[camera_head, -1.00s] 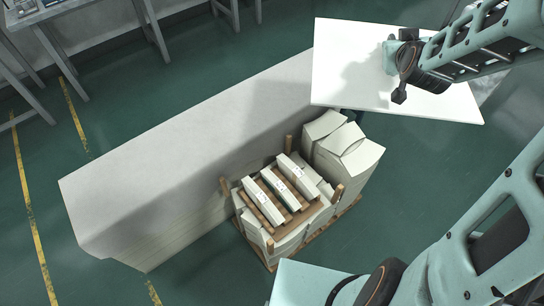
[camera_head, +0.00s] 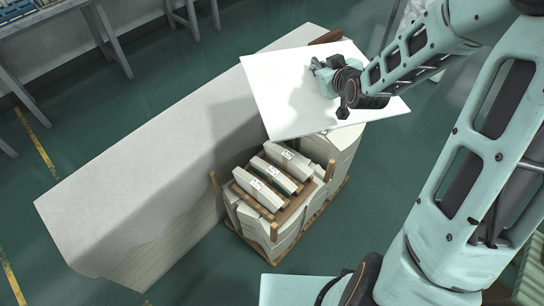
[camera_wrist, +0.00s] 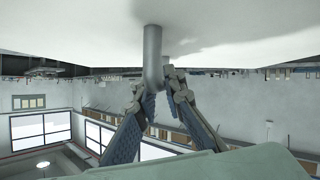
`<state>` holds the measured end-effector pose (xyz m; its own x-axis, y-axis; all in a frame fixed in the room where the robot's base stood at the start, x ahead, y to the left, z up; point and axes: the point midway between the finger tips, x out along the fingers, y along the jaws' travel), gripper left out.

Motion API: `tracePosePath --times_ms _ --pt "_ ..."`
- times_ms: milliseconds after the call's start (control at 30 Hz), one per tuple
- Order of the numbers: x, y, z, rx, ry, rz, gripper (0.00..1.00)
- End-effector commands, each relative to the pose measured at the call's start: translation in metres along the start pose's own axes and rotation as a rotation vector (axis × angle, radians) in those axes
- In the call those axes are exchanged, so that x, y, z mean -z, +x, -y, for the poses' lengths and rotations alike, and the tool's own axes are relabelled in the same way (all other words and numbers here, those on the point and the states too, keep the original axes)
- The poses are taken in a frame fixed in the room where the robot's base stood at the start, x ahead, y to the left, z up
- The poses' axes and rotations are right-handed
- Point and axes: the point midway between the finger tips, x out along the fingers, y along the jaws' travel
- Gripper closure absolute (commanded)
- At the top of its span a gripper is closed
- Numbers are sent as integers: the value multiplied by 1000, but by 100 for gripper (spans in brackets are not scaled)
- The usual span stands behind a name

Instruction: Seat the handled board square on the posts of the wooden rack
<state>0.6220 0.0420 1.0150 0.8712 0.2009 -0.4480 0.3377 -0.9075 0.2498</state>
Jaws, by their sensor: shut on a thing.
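The white handled board (camera_head: 290,85) is held up in the air in the head view, behind and above the wooden rack. My gripper (camera_wrist: 160,92) is shut on the board's grey handle post (camera_wrist: 152,60). In the head view my gripper (camera_head: 325,72) shows over the board and hides the handle. The wooden rack (camera_head: 275,230) stands on the floor with upright corner posts (camera_head: 215,185). The board is apart from the front posts; its near edge hides the back of the rack.
White labelled blocks (camera_head: 265,170) lie on slats in the rack, with stacked pale sheets (camera_head: 340,140) behind. A long grey stack (camera_head: 150,170) stands close along the rack's left side. Green floor is clear in front.

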Motion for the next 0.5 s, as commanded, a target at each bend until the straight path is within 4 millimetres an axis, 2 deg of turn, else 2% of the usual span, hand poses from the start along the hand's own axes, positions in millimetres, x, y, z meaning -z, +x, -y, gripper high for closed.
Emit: tracePosePath --times_ms 33,300,500 --pt "-28 18 14 28 -9 -8 100" --pt "-107 74 77 184 -92 -56 100" --pt "-162 109 125 296 -152 -90 100"
